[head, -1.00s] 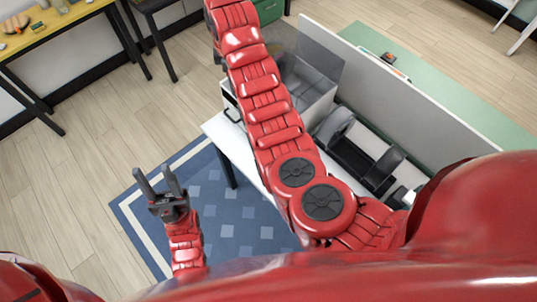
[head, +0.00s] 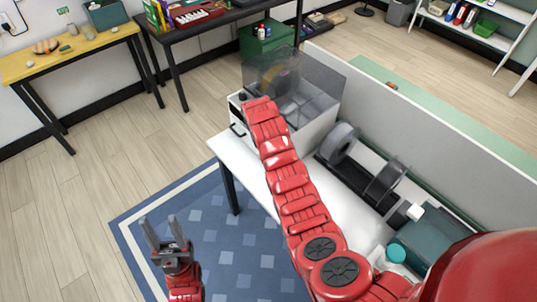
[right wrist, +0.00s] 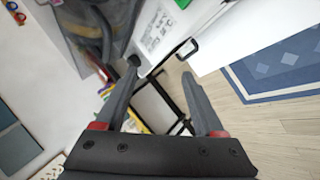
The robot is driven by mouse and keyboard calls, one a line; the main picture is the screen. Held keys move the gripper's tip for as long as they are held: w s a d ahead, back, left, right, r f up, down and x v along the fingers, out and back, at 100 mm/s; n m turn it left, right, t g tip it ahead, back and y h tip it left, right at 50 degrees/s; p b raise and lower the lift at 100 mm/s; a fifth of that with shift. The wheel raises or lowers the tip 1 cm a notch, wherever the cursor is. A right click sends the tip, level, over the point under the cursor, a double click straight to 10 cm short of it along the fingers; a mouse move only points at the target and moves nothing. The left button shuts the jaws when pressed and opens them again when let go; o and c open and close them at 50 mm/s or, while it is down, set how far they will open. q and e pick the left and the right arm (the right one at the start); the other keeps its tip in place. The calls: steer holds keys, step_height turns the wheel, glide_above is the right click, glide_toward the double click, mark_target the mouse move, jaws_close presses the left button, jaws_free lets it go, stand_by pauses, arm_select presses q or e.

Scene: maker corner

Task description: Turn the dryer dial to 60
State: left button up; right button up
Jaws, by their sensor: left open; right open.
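The dryer (head: 318,128) is a white box with a smoky clear lid, on the white table in the head view. In the right wrist view its printed white face (right wrist: 168,28) is tilted. A dark round knob (right wrist: 133,60), apparently the dial, sits at the face's lower corner, right by the tip of one finger; I cannot tell if they touch. Its setting cannot be read. My right gripper (right wrist: 160,72) is open and empty, close to this face; in the head view my arm hides it. My left gripper (head: 162,226) is open and empty, over the blue rug.
The dryer's black handle (right wrist: 188,48) shows near the other right finger. Dark spools in a holder (head: 362,165) stand on the table (head: 236,160) beside my right arm. A grey partition (head: 420,115) runs behind. The rug (head: 235,235) and floor at left are clear.

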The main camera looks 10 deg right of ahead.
step_height(320, 180, down, 5)
steer(key=d+m+t+y+b, duration=0.2)
steer(key=t+b, duration=0.5)
steer(key=s+d+r+m+t+y+b, duration=0.1)
steer(key=s+t+b, duration=0.4)
steer(key=s, duration=0.7)
steer(key=shift+d+m+t+y, duration=0.45)
steer(key=shift+m+t+y, duration=0.25)
steer(key=shift+m+t, duration=0.15)
